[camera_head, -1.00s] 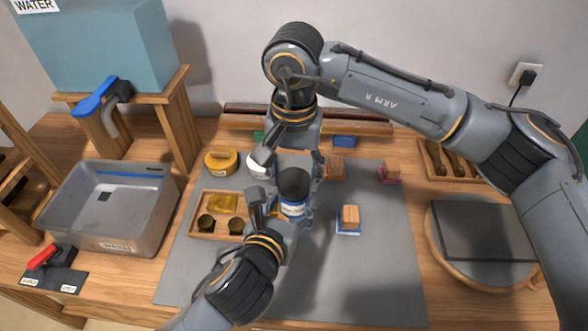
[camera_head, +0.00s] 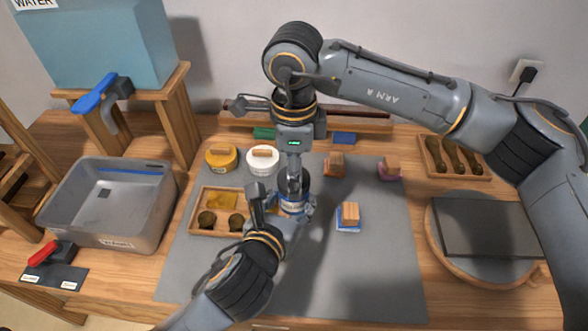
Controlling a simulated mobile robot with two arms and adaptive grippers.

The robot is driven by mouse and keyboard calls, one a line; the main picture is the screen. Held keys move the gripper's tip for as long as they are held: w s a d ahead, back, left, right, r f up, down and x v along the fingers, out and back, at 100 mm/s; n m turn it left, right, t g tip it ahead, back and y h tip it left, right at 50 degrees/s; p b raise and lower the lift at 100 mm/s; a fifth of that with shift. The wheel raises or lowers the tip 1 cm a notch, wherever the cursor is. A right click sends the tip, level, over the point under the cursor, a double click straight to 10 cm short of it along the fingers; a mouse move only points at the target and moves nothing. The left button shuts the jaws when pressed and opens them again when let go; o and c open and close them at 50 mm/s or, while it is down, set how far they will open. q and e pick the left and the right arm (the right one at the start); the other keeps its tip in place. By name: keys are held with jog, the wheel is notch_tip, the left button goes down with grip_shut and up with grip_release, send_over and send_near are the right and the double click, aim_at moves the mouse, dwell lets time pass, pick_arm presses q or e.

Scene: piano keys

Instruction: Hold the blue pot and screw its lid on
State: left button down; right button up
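The blue pot (camera_head: 290,208), with a white label band, stands upright on the grey mat. Its dark lid (camera_head: 304,183) sits at its top, partly hidden by a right gripper finger; whether the thread is engaged cannot be seen. My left gripper (camera_head: 286,213) comes in from the front left, low, with its fingers around the pot's body. My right gripper (camera_head: 294,182) points down from above, seen edge-on, with one finger in front of the lid. The gap between its fingers is hidden.
A yellow pot (camera_head: 221,158) and a white pot (camera_head: 262,163) stand behind left. A wooden tray (camera_head: 204,224) lies left of the pot. Blue-based (camera_head: 348,226), orange-based (camera_head: 334,172) and pink-based (camera_head: 391,174) blocks lie right. The mat's front is clear.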

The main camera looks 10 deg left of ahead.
jog(key=m, duration=0.6)
jog(key=shift+m, duration=0.4)
jog(key=m, duration=2)
jog(key=shift+w, duration=0.1)
jog(key=o, duration=0.9)
jog(key=shift+o, duration=0.2)
